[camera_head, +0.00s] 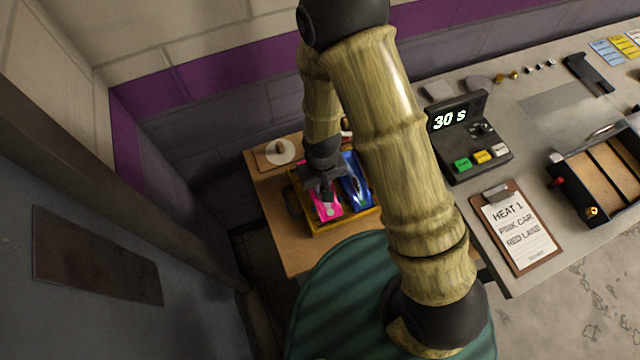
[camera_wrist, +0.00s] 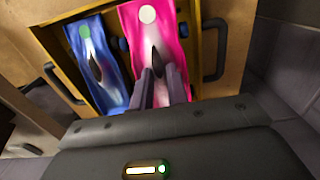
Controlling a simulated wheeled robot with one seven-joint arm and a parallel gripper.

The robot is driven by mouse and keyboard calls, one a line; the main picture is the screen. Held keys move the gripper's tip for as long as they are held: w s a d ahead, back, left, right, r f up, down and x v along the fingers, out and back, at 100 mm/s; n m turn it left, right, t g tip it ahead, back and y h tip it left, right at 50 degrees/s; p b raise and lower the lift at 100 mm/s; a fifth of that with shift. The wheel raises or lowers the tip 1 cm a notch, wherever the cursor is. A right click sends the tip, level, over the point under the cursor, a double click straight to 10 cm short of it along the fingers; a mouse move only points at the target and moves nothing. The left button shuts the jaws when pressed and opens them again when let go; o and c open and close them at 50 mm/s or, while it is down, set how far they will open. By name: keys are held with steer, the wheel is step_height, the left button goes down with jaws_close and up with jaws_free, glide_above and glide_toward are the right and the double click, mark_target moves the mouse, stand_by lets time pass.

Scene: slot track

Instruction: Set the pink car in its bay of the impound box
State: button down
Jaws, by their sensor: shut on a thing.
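The pink car (camera_head: 326,207) is in the left part of the yellow impound box (camera_head: 345,228), beside a blue car (camera_head: 355,181). My gripper (camera_head: 325,180) is over the pink car with its fingers pointing down, shut on it. In the wrist view the pink car (camera_wrist: 150,30) lies lengthwise on the right side of the box, with my gripper's fingers (camera_wrist: 160,75) at its middle. The blue car (camera_wrist: 93,62) is next to it on the left. I cannot tell whether the pink car touches the box floor, as my fingers and palm hide part of it.
The box stands on a small wooden table (camera_head: 270,222) with a round white item (camera_head: 279,152) at its back left. A black handle (camera_wrist: 215,50) sticks out from the box side. To the right, a bench holds a timer (camera_head: 466,135) and a clipboard (camera_head: 514,228).

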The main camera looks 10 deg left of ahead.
steer(key=shift+w+a+f+p, duration=0.15)
steer(key=shift+w+f+p, duration=0.1)
steer(key=shift+f+p, duration=0.35)
steer(key=shift+w+a+f+p, duration=0.1)
steer(key=shift+w+f+p, duration=0.15)
steer(key=shift+f, duration=0.7)
steer(key=shift+f, duration=0.2)
steer(key=c, duration=1.4)
jaws_free()
steer(key=shift+s+r, duration=0.1)
steer(key=shift+o, duration=0.2)
step_height(320, 180, up, 17)
steer(key=b, duration=0.4)
steer(key=shift+w, duration=0.25)
